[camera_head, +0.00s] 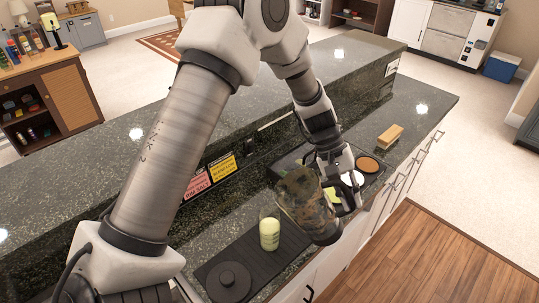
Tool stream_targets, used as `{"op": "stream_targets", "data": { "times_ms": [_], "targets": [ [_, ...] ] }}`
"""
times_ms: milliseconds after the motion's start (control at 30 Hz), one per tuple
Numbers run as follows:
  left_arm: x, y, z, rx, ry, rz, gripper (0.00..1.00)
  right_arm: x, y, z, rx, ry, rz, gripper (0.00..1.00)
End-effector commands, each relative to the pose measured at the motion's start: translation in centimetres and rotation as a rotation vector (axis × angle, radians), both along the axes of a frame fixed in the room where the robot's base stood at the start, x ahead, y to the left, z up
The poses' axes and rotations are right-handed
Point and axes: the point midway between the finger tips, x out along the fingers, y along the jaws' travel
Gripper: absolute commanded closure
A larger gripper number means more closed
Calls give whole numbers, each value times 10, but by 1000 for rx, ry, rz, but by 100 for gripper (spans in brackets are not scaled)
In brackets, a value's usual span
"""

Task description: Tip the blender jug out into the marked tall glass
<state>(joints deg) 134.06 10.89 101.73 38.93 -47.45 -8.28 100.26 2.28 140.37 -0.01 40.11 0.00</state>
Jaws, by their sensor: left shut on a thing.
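The blender jug (303,197) is see-through with a dark end (325,234) and hangs tilted above the counter. My left gripper (340,196) is shut on the jug at its right side. The tall glass (269,230) stands upright on a black mat (258,259), just left of and below the jug. It holds pale yellow-green liquid, with small light marks on its side. I see no clear stream between jug and glass, and I cannot tell how much is left in the jug. My right gripper is not in view.
A round black lid (228,280) lies on the mat's near end. A dark tray (372,178) with round dishes is behind the gripper. A tan block (390,137) lies farther right. A raised dark ledge (335,65) with pink and yellow signs (222,169) runs behind the counter.

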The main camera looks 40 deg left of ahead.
Motion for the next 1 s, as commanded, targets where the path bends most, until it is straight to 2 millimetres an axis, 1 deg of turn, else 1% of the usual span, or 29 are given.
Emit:
{"op": "stream_targets", "data": {
  "times_ms": [33, 233, 333, 367, 400, 500, 567, 1000],
  "targets": [
    [0, 0, 14, 20, 12, -3, 100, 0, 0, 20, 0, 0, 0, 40],
    [0, 0, 21, 100, 70, -3, 100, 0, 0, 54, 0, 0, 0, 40],
    [1, -1, 31, 194, 131, -6, 100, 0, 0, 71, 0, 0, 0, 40],
    [2, -2, 27, 231, 156, -8, 100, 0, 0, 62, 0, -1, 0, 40],
    [2, -1, 30, 283, 189, -8, 100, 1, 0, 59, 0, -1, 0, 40],
    [2, -1, 40, 393, 271, -9, 100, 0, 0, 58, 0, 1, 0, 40],
    [1, 0, 44, 427, 299, -6, 100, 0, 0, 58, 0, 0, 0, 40],
    [0, 0, 45, 431, 308, -1, 100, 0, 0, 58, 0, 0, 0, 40]
  ]
}}
